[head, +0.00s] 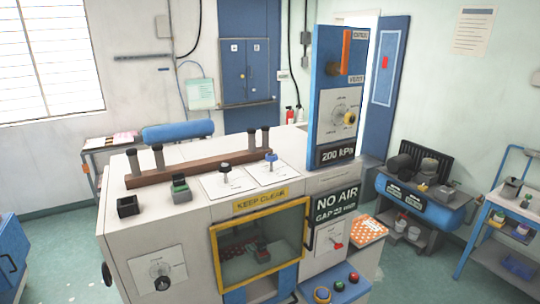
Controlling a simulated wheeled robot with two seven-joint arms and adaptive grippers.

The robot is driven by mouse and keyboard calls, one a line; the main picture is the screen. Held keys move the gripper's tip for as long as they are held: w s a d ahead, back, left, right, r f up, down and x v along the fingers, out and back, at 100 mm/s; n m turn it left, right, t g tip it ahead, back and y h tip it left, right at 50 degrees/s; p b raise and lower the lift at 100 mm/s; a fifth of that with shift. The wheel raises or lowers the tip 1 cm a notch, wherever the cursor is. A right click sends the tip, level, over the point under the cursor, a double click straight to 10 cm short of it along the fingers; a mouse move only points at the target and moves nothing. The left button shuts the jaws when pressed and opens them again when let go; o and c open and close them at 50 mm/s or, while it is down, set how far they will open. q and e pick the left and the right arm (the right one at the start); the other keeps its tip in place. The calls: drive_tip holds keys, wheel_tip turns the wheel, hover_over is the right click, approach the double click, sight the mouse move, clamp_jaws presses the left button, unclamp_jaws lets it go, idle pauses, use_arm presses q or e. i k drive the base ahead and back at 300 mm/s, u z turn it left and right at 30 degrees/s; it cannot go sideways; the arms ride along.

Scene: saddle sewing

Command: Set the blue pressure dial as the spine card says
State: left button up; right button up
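A blue-topped knob (271,158) stands on a white plate on top of the white machine (150,225). The plate's markings are too small to read, and I cannot tell the knob's setting. A black-topped knob (225,168) stands on a similar plate to its left. On the tall blue panel, a white dial plate has a yellow knob (349,118), above a dark sign reading "200 kPa" (337,154). I cannot make out a card labelled as the spine card. Neither of my grippers is in view.
A yellow-framed window (212,255) is below a "KEEP CLEAR" label (261,199). A sign reads "NO AIR" and "GAP 22 mm" (335,207). A red-pointer dial (337,243) and a button box (335,290) are below. A blue compressor (425,205) and cart (505,215) stand right.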

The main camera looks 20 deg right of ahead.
sight(271, 158)
drive_tip(key=z, duration=2.15)
drive_tip(key=i, duration=2.9)
drive_tip(key=u, duration=2.75)
